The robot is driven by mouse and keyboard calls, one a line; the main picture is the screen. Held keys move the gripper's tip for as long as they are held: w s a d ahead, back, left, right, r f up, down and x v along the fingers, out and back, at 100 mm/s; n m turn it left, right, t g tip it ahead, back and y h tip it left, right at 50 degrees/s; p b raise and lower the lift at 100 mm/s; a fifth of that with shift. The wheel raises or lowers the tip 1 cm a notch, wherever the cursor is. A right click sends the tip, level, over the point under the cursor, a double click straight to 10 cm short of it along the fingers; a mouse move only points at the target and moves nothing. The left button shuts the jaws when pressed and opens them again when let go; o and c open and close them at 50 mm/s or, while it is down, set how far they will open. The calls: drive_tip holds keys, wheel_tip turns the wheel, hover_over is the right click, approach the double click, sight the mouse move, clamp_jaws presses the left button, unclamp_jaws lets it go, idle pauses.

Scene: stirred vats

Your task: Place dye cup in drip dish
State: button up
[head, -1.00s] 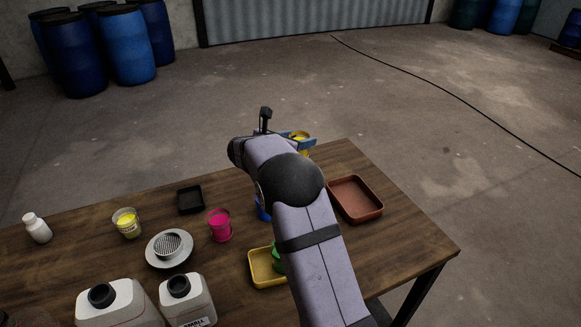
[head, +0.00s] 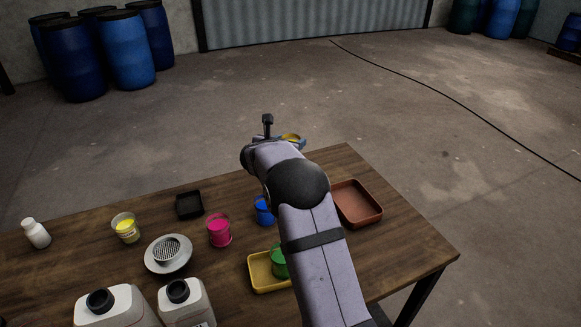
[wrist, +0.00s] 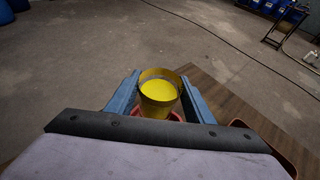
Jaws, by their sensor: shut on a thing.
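My gripper (wrist: 154,91) has its blue jaws shut on a yellow dye cup (wrist: 160,92) with bright yellow dye inside. The cup looks about upright in the wrist view. Its rim (head: 291,137) shows past the end of my arm in the head view. In the wrist view a red rim (wrist: 178,114) shows just below and beside the cup, mostly hidden. I cannot tell whether the cup touches it. A reddish-brown tray (head: 372,218) lies at the right of the table, partly behind my arm. I cannot tell which dish is the drip dish.
On the wooden table (head: 400,252) stand a blue cup (head: 264,211), a pink cup (head: 219,231), another yellow-dye cup (head: 126,228), and a green cup (head: 279,262) in a yellow tray (head: 262,283). A black tray (head: 189,207), a grey strainer (head: 168,254) and white jugs (head: 190,306) lie left.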

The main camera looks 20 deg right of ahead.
drive_tip(key=shift+f, duration=4)
drive_tip(key=shift+f+b, duration=0.25)
drive_tip(key=shift+b, duration=0.15)
drive_tip(key=o, duration=1.1)
drive_tip(key=shift+o, duration=0.2)
drive_tip(key=shift+r+p, duration=0.2)
drive_tip(key=shift+p, duration=0.1)
drive_tip(key=b+v, duration=0.2)
drive_tip(key=v, duration=1)
drive_tip(key=shift+r, duration=0.1)
